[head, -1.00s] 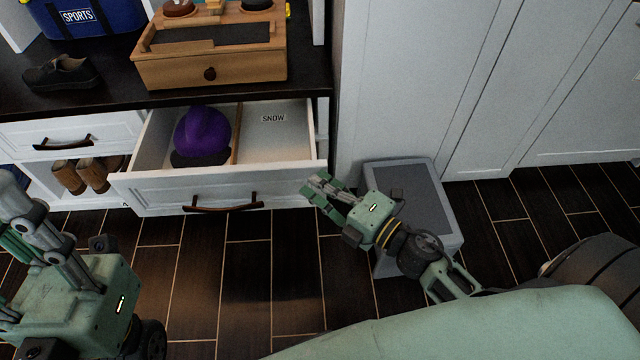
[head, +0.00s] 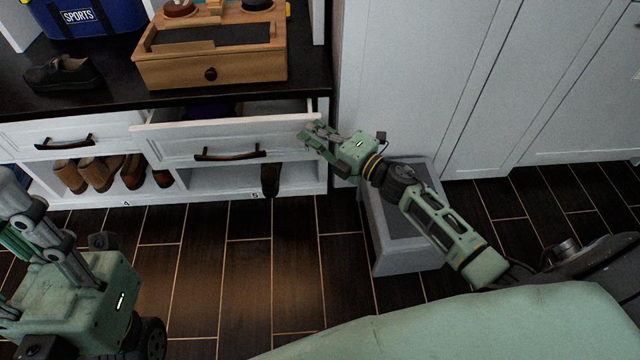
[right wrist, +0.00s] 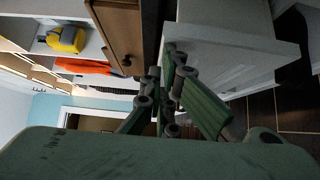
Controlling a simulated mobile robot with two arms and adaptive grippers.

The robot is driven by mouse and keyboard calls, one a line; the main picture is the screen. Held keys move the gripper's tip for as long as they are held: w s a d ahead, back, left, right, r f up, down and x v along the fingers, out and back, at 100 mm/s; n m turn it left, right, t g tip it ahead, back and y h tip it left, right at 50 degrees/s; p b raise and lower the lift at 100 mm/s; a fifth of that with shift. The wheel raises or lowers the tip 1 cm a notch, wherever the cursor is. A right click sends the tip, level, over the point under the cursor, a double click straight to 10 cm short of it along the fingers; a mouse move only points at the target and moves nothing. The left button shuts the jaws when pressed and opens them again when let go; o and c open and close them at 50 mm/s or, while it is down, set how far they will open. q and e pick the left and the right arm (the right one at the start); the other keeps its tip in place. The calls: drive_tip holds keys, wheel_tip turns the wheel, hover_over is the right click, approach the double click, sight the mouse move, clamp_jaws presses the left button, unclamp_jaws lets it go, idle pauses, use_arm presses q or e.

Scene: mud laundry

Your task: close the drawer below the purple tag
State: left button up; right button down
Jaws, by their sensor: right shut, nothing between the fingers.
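The white drawer (head: 275,143) with a dark handle stands slightly open under the dark bench top in the head view. A strip of its inside shows, with part of a purple item (head: 208,110) in it. My right gripper (head: 310,136) is shut and empty, at the right end of the drawer front, seemingly touching it. The right wrist view shows the drawer front (right wrist: 235,55) beside the fingers. My left gripper (head: 12,205) is at the left edge, away from the drawer; its fingertips are not clear. I see no purple tag.
A wooden box (head: 210,68) stands on the bench above the drawer. Another drawer (head: 75,132) to the left looks shut. Shoes (head: 100,172) sit in the cubbies below. A grey bin (head: 405,255) stands under my right arm. The floor in front is clear.

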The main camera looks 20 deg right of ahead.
sight(315, 119)
drive_tip(key=shift+w+d+b, duration=0.15)
drive_tip(key=shift+w+d, duration=0.1)
drive_tip(key=shift+w, duration=0.55)
drive_tip(key=shift+w+d+b, duration=0.1)
drive_tip(key=shift+w+d, duration=0.2)
drive_tip(key=shift+w, duration=0.55)
drive_tip(key=shift+w+d+b, duration=0.15)
drive_tip(key=shift+w+d, duration=0.1)
drive_tip(key=shift+w, duration=0.55)
drive_tip(key=shift+s+f, duration=0.1)
